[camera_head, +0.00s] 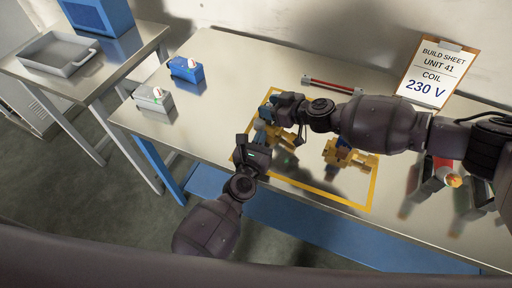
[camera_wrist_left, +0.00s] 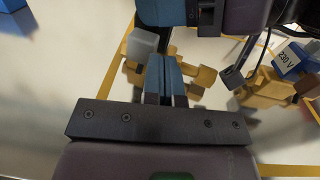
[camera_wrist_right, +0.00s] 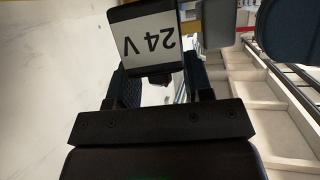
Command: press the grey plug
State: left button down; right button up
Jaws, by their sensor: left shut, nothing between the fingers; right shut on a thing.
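The grey plug (camera_wrist_left: 142,43) is a light grey block on the near yellow valve body (camera_wrist_left: 203,76), in the left wrist view. A grey block, seemingly the same plug, shows beside the coil in the right wrist view (camera_wrist_right: 217,22). My left gripper (camera_head: 248,152) is shut and empty, its blue fingertips (camera_wrist_left: 165,82) close beside the plug; contact cannot be told. My right gripper (camera_head: 278,112) is shut on a black coil labelled 24 V (camera_wrist_right: 150,45), at the same valve. Both grippers largely hide this valve and plug in the head view.
A second yellow valve (camera_head: 345,158) carries a blue 230 V coil (camera_wrist_left: 288,58). A yellow outline (camera_head: 322,191) surrounds both valves. A blue box (camera_head: 186,68), a grey box (camera_head: 153,97) and a red bar (camera_head: 332,86) stand around. The build sheet (camera_head: 433,72) reads coil 230 V.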

pick_arm(q)
jog(key=shift+w+d, duration=0.1)
jog(key=shift+w, duration=0.3)
pick_arm(e)
jog(key=shift+s+f, duration=0.15)
jog(key=shift+f, duration=0.05)
pick_arm(q)
jog(key=shift+x, duration=0.85)
jog(key=shift+w, duration=0.2)
pick_arm(e)
jog(key=shift+s+a, duration=0.1)
pick_arm(q)
jog(key=shift+w, duration=0.1)
pick_arm(e)
jog(key=shift+s+a, duration=0.1)
jog(key=shift+s, duration=0.05)
jog(key=shift+f, duration=0.1)
pick_arm(q)
jog(key=v, duration=1.4)
jog(key=shift+s+d, duration=0.2)
jog(key=shift+s, duration=0.15)
pick_arm(e)
jog(key=shift+w+d, duration=0.3)
jog(key=shift+w, duration=0.05)
pick_arm(q)
jog(key=shift+f, duration=0.15)
